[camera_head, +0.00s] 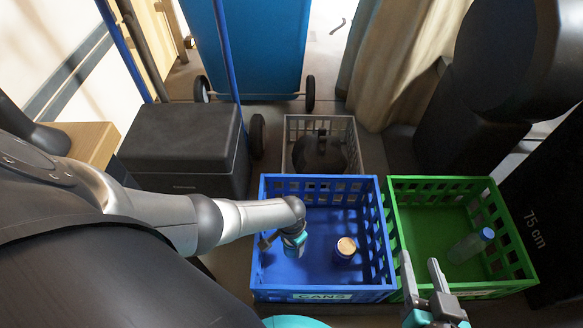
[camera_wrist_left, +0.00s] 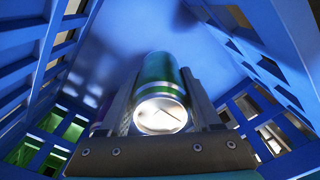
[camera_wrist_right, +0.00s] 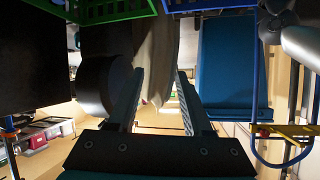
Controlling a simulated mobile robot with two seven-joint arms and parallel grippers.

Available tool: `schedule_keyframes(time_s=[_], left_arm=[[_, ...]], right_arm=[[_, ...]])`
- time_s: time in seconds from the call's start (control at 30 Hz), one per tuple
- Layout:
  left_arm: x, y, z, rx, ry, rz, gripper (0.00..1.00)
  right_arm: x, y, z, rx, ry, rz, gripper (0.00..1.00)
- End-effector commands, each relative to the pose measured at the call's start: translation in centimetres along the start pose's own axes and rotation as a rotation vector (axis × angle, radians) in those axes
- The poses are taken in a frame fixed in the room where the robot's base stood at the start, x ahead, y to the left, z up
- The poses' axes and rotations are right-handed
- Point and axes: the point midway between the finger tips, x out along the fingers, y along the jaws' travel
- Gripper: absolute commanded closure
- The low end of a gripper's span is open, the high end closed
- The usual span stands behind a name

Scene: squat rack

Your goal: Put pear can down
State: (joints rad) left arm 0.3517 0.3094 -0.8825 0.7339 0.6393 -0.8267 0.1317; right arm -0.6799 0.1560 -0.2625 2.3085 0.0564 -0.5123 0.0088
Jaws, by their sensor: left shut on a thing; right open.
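My left gripper (camera_head: 288,245) reaches down inside the blue crate (camera_head: 378,225), which has a "CANS" label on its front. In the left wrist view the gripper (camera_wrist_left: 160,100) is shut on a green can (camera_wrist_left: 158,70), the pear can by the task's name, with its silver end facing the camera. Blue crate walls surround it. I cannot tell whether the can touches the crate floor. My right gripper (camera_head: 420,265) is open and empty near the front of the green crate (camera_head: 440,183); its spread fingers (camera_wrist_right: 158,95) show in the right wrist view.
A can with a pale gold lid (camera_head: 345,246) stands in the blue crate to the right of my left gripper. A clear bottle with a blue cap (camera_head: 468,246) lies in the green crate. A grey crate (camera_head: 350,130) holding a dark object stands behind.

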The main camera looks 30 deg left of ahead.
Motion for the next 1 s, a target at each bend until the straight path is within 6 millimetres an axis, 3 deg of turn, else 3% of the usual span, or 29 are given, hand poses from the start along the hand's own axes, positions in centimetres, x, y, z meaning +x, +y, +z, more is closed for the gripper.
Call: schedule_keyframes(time_s=[0.53, 1.0], left_arm=[[2.6, 0.0, 0.0, 0.001, 0.001, 0.0, 0.9], [2.8, 0.0, 0.0, 0.0, 0.001, 0.0, 0.9]], right_arm=[[-0.8, -3.0, -1.5, 0.072, 0.354, -0.078, 0.5], [-1.2, -3.2, -1.9, 0.082, 0.402, -0.084, 0.5]])
